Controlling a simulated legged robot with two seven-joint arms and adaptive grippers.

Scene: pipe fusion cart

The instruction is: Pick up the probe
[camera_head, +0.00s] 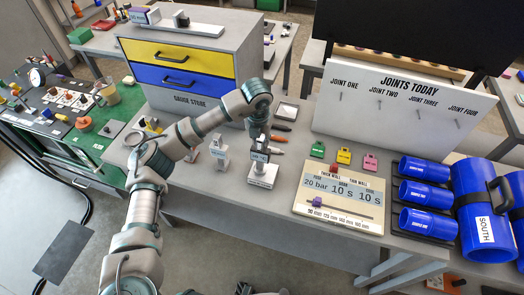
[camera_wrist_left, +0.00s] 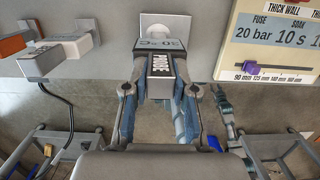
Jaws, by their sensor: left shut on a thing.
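The probe (camera_wrist_left: 160,66) is a small grey block with a dark label reading PROBE. In the left wrist view it sits between the two fingers of my left gripper (camera_wrist_left: 158,88), which is shut on it. In the head view my left gripper (camera_head: 260,148) reaches down from above to the white stand (camera_head: 262,177) on the grey table. I cannot tell whether the probe still touches the stand.
A pale settings board (camera_head: 340,200) with a purple slider lies right of the stand. Green, yellow and pink tags (camera_head: 343,156) lie behind it. Blue pipes (camera_head: 425,195) are at the right. A grey block (camera_head: 219,150) stands left of my gripper. The drawer cabinet (camera_head: 185,65) rises behind.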

